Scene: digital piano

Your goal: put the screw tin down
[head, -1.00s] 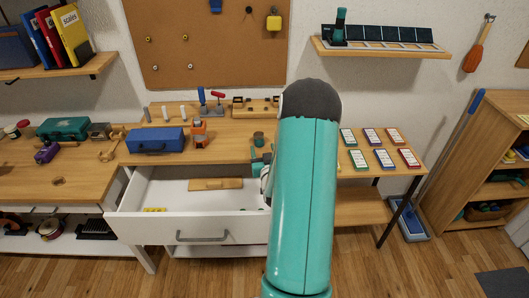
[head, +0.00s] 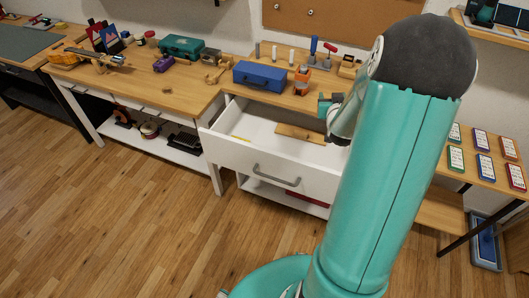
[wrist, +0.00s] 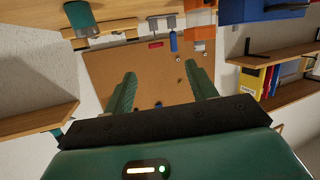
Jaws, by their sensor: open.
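A small dark teal cylinder, which looks like the screw tin (wrist: 82,20), stands on the wooden bench top at the upper left of the upside-down wrist view. My gripper (wrist: 160,72) is open in that view, with nothing between its two green fingers. The tin lies outside the fingers, off to their left and apart from them. In the head view my gripper (head: 328,104) is small, at the bench's front edge above the open drawer, and partly behind my arm. I cannot make out the tin there.
The open white drawer (head: 232,153) holds a wooden board (head: 298,134). A blue toolbox (head: 260,77) and an orange item (head: 303,80) stand on the bench left of my gripper. A corkboard (wrist: 150,75) is behind. Colored cards (head: 482,167) lie to the right.

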